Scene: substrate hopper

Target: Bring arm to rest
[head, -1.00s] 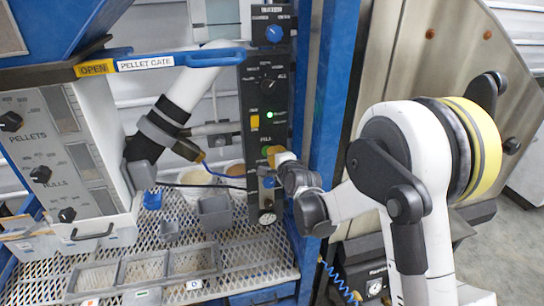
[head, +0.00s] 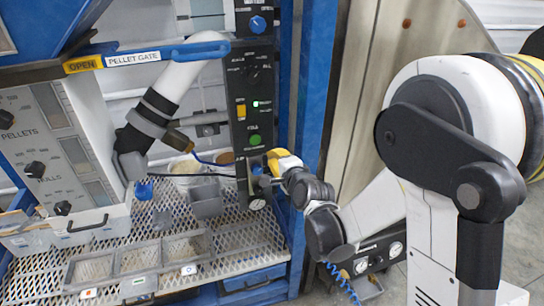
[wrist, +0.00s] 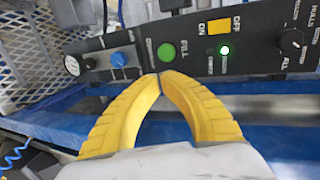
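My arm reaches in from the right in the head view, and my gripper (head: 272,160) is at the lower part of the black control panel (head: 250,95). The wrist view shows the two yellow fingers of my gripper (wrist: 160,76) with their tips together and nothing between them. The tips are in front of the panel's lower edge, just below the green FILL button (wrist: 166,52). I cannot tell whether they touch the panel. A green light (wrist: 225,51) is lit beside the yellow ON/OFF switch (wrist: 219,27).
A blue post (head: 312,90) stands right beside the panel. Grey bins (head: 137,257) sit on the mesh shelf (head: 235,240) at left. A blue pellet gate handle (head: 195,52) sticks out above. A coiled blue hose (head: 343,284) hangs below my arm.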

